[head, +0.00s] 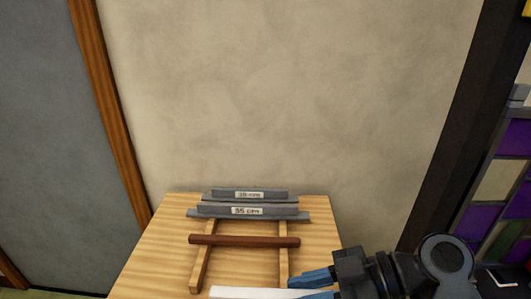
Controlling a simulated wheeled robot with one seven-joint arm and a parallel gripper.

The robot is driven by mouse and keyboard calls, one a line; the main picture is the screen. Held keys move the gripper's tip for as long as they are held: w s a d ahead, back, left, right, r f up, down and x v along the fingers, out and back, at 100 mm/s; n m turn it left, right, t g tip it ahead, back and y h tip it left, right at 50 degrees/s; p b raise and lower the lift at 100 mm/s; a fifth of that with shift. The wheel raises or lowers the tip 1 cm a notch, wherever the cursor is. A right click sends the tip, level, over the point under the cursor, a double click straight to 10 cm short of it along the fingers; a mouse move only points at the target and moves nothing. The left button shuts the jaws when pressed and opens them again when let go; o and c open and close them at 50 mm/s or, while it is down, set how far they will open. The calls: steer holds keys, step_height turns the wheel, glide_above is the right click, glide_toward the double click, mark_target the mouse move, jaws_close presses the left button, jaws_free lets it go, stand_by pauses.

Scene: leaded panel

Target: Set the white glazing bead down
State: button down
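The white glazing bead (252,292) lies level across the bottom edge of the head view, its lower side partly cut off. My gripper (312,286) comes in from the lower right with its blue fingers pointing left. The bead's right end runs in between the two fingers and fills the gap, so the gripper looks shut on it. The near finger covers part of the bead. The bead is in front of the wooden rack; whether it touches the rack's rails or hangs above them I cannot tell.
A wooden table (160,245) stands against a beige wall. Its rack rails (203,262) carry a brown bar (244,241), a grey strip labelled 35 cm (280,211) and a shorter grey strip (276,194) behind. A leaded panel (500,185) stands at right. The rails are bare in front of the brown bar.

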steer(key=w+d+f+m+t+h, duration=0.2)
steer(key=w+d+m+t+h, duration=0.2)
steer(key=w+d+m+t, duration=0.1)
steer(key=w+d+f+m+t+h, duration=0.3)
steer(key=w+d+m+t+h, duration=0.2)
steer(key=d+m+t, duration=0.2)
steer(key=d+m, duration=0.2)
steer(key=d, duration=0.1)
steer(key=shift+w+f+t, duration=0.25)
steer(key=shift+w+t, duration=0.05)
